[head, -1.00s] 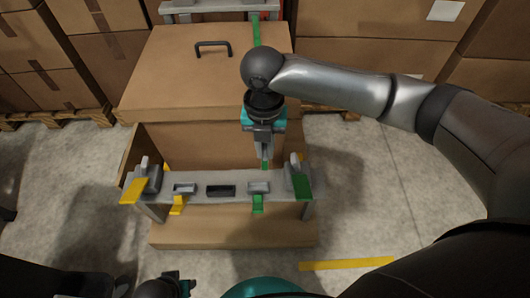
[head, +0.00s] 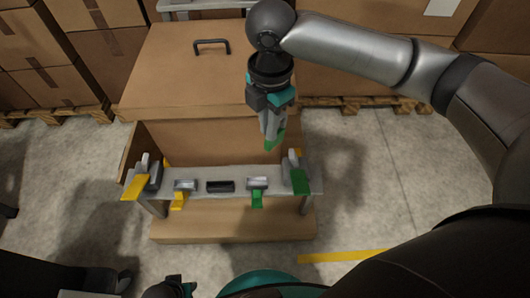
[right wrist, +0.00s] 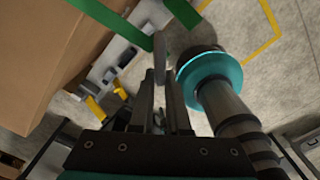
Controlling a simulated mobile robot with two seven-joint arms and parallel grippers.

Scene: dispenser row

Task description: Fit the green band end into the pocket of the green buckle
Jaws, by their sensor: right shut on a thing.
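My right gripper (head: 271,132) is shut on the green band end (head: 276,141), held above the bench behind the row of buckles. In the right wrist view a flat grey piece (right wrist: 160,58) stands between the fingers, and a green strap (right wrist: 108,20) runs across the upper left. The green buckle (head: 257,184) is a grey pocket with a green tab on its front, right of the middle of the row. The band end is above and apart from it. My left gripper (head: 176,287) shows only partly at the bottom edge; its jaws are unclear.
The grey bench (head: 236,172) also carries a black block (head: 220,187), a yellow-tabbed buckle (head: 185,186), a yellow lever (head: 135,187) at left and a green lever (head: 300,181) at right. A large carton (head: 170,75) stands behind. Floor is clear at right.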

